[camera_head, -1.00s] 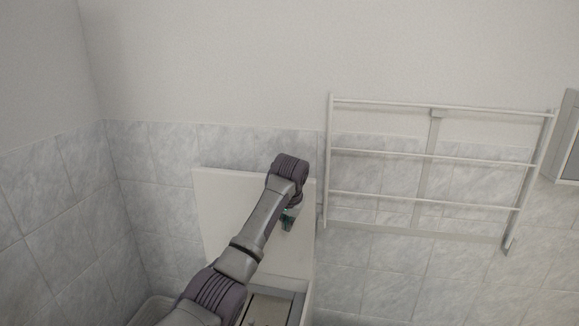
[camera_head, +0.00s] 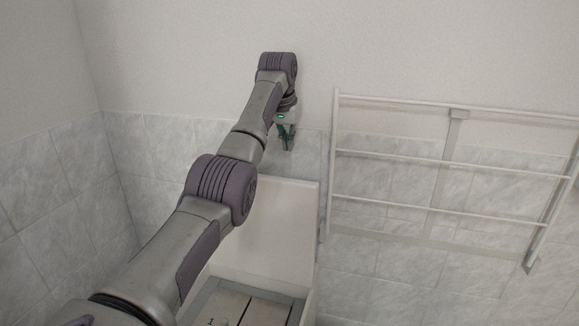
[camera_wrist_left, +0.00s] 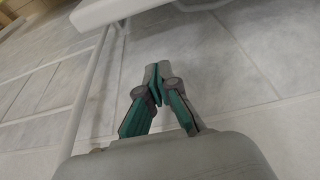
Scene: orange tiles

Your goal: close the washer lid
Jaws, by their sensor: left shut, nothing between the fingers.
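The white washer lid (camera_head: 278,232) stands raised against the tiled wall, behind the open top of the washer (camera_head: 240,300) in the head view. My left gripper (camera_head: 287,146) is above the lid's top edge, pointing down, apart from the lid in the picture. In the left wrist view the left gripper (camera_wrist_left: 155,72) has its fingertips together with nothing between them. A white edge (camera_wrist_left: 115,10) crosses the top of that view; I cannot tell for certain whether it is the lid. My arm hides the lid's left part. My right gripper is not in view.
A white wall-mounted drying rack (camera_head: 445,160) hangs just right of the lid. Its bars stand out from the tiled wall (camera_head: 165,150). The wall above the lid is bare.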

